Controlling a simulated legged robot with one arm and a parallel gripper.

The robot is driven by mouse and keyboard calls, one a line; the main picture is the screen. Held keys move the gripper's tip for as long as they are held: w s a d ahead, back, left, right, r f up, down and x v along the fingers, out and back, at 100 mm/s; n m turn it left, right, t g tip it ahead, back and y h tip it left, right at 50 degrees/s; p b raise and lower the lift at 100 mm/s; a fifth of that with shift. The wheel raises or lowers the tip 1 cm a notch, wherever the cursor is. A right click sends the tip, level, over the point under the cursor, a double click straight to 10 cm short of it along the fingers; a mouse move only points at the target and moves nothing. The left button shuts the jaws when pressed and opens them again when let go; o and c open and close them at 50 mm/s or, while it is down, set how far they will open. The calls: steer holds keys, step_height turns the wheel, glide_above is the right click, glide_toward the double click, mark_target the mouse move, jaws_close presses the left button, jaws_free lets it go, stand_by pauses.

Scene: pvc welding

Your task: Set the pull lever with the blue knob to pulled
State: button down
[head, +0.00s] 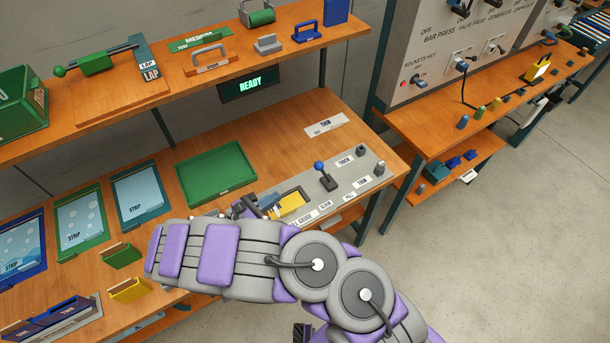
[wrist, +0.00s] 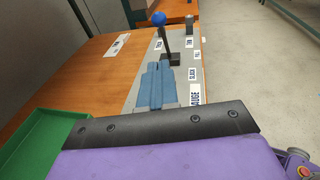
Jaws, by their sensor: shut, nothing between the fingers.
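The pull lever has a blue knob (head: 318,166) on a dark stick and a dark base. It stands on a grey panel (head: 350,180) at the right end of the lower bench. In the wrist view the blue knob (wrist: 159,19) is at the top, with the stick rising from its base and leaning slightly left. My gripper (wrist: 157,66) shows its blue-grey fingers closed together, pointing towards the lever base. They appear apart from the lever and hold nothing. In the head view my gripper is mostly hidden behind my arm, left of the lever.
A yellow piece (head: 291,204) sits on the panel left of the lever. Dark knobs (head: 361,151) stand at its right end. A green tray (head: 211,174) lies to the left. Bare wood lies behind the panel.

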steer(key=shift+w, duration=0.1)
steer(key=r+b+x, duration=0.2)
steer(key=x, duration=1.1)
steer(key=shift+w+d+f, duration=0.3)
steer(key=shift+f, duration=0.1)
steer(key=w+d+r+m+g+y+p, duration=0.1)
steer(key=w+d+r+g+y+p, duration=0.2)
steer(key=d+p, duration=0.6)
steer(key=w+g+y+p, duration=0.2)
steer(key=w+y, duration=0.1)
steer(key=y, duration=0.1)
steer(key=shift+w+d+r+g, duration=0.2)
steer(key=shift+d+r+g, duration=0.1)
steer(key=shift+f, duration=0.1)
